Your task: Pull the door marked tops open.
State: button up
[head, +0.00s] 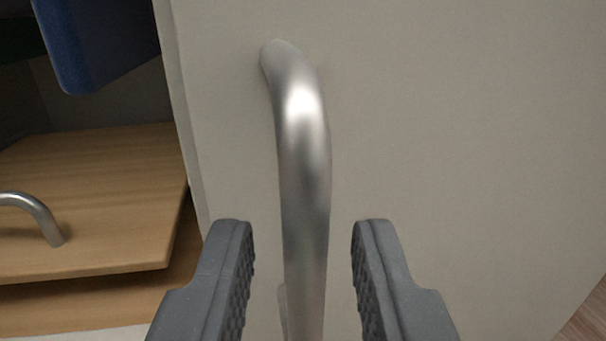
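A pale grey-white door (450,130) fills the middle and right of the head view. No marking shows on the part of it in view, so I cannot tell whether it is the one marked tops. A shiny metal bar handle (304,160) runs up and down on it. My gripper (303,235) is open, with one dark grey finger on each side of the handle and a gap to the bar on both sides. The handle's lower end runs out of the picture.
Left of the door's edge is an open inside space with a wooden board or drawer (95,190). A second metal handle (38,215) shows there. A blue thing (100,45) hangs or stands above it. A strip of wooden floor (588,318) shows at the lower right.

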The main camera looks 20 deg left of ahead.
jog(key=shift+x, duration=0.95)
